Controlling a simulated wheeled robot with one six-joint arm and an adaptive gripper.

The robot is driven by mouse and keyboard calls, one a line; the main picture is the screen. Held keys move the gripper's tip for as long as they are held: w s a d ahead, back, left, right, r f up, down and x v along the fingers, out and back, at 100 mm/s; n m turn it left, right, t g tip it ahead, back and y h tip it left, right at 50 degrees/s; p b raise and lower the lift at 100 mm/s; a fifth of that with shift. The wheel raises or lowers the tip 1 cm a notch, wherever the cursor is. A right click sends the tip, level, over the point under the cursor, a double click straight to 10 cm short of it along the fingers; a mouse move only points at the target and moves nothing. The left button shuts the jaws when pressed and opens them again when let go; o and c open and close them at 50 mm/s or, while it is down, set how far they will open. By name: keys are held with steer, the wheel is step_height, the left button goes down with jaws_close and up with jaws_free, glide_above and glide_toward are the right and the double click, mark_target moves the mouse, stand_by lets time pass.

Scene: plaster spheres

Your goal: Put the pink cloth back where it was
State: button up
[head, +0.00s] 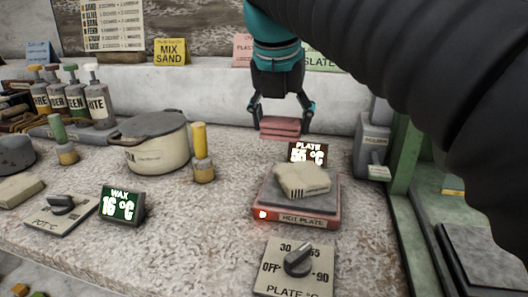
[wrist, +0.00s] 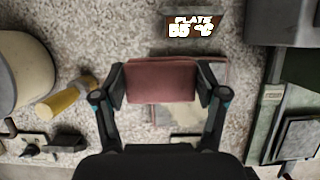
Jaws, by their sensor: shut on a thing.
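My gripper (head: 281,122) is shut on the folded pink cloth (head: 280,128) and holds it up in the air behind the hot plate in the head view. In the wrist view the cloth (wrist: 160,80) spans between the two fingers and hides part of the hot plate below. The red-sided hot plate (head: 297,219) has a lit red lamp at its front left. A cream block (head: 302,180) lies on its grey top. The plate display (head: 311,153) stands behind it and reads about 55 °C.
The wax display (head: 122,204) reads 16 °C. A plate dial (head: 298,262) lies in front of the hot plate. A grey device (head: 373,150) stands right. The counter between pot and hot plate is mostly clear.

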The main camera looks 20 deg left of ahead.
glide_above(251, 163)
steer(key=s, duration=0.2)
steer(key=f, duration=0.4)
steer(key=shift+w+d+f, duration=0.1)
steer(key=shift+w+f, duration=0.1)
steer(key=shift+f, duration=0.1)
steer(key=shift+f+b, duration=0.65)
steer(key=shift+f, duration=1.35)
steer(key=shift+f, duration=0.15)
steer(key=o, duration=1)
steer(key=p+v, duration=0.3)
steer(key=v, duration=0.9)
